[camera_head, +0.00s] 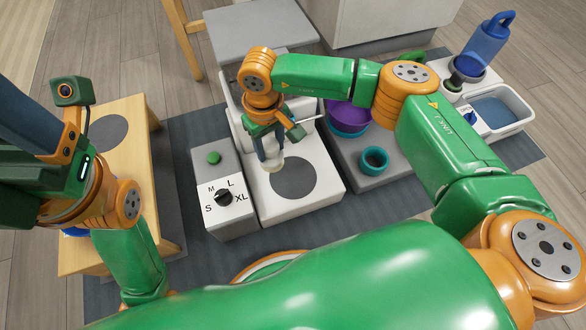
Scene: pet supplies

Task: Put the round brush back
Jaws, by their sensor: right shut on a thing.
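My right gripper (268,151) points down above the white platform of the dial machine. It is shut on a small pale rounded thing (272,164), mostly hidden by the fingers; I cannot tell for sure whether it is the round brush. The pale thing is close to the upper left edge of a grey disc (299,178) on the white platform (318,199); I cannot tell whether it touches the platform. My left gripper (26,108) is at the left edge, partly cut off, and its jaws cannot be judged. No other brush is clearly visible.
The dial box (226,219) has a green button. A wooden table (79,168) with a grey disc stands left. A purple bowl (348,117) and teal cup (374,160) sit on a grey block. A blue bottle (488,38) and white bin (500,107) stand at the right.

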